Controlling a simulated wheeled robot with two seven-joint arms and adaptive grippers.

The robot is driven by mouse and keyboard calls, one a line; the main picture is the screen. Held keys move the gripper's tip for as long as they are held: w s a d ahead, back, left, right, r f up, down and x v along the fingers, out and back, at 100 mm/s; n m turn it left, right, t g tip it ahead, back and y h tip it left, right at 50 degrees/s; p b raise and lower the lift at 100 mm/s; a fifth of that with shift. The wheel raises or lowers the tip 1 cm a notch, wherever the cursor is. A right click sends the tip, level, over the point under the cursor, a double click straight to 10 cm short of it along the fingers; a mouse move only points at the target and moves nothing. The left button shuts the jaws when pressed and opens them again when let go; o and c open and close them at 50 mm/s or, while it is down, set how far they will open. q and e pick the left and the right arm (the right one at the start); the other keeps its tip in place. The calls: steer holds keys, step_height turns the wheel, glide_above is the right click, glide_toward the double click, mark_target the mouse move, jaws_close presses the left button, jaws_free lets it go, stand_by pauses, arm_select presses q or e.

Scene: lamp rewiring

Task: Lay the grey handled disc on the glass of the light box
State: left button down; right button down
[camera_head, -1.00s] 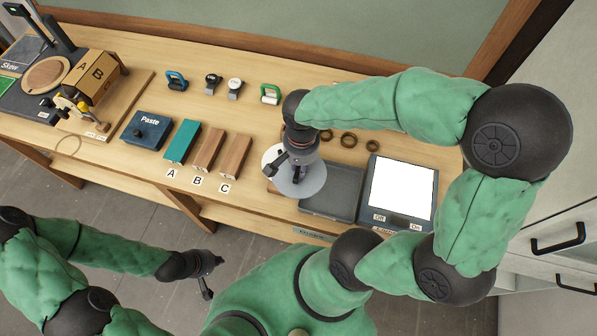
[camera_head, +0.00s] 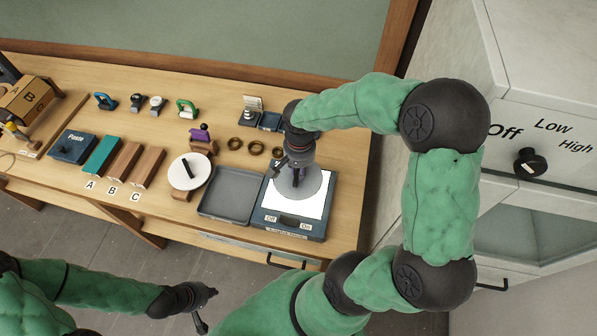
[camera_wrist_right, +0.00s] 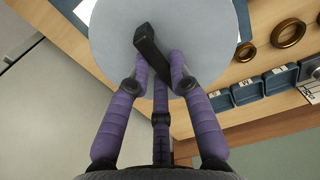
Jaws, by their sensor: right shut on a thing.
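The grey disc (camera_head: 314,186) is held by its dark handle in my right gripper (camera_head: 294,176), over the light box (camera_head: 290,231). The disc covers part of the white glass (camera_head: 290,208); whether it touches the glass I cannot tell. In the right wrist view the grey disc (camera_wrist_right: 205,45) fills the upper middle. The purple fingers of my right gripper (camera_wrist_right: 158,72) are shut around its black handle (camera_wrist_right: 150,52). My left gripper (camera_head: 207,309) is open and empty, low in the head view, off the front of the table.
A white disc with a black handle (camera_head: 182,178) rests on a stand left of the empty grey tray (camera_head: 232,193). Several brass rings (camera_head: 255,147) lie behind the tray. Small blue bins (camera_head: 270,121) stand behind the light box. A cabinet with a knob (camera_head: 530,162) is at right.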

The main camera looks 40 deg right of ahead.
steer(key=shift+w+a+f+b, duration=0.1)
steer(key=shift+f+b, duration=0.3)
steer(key=shift+f, duration=0.2)
steer(key=shift+f+b, duration=1.2)
steer(key=shift+f, duration=0.5)
steer(key=shift+f+b, duration=0.75)
steer(key=shift+f, duration=0.1)
steer(key=shift+f+b, duration=0.3)
steer(key=shift+b, duration=0.2)
steer(key=c, duration=0.6)
jaws_free()
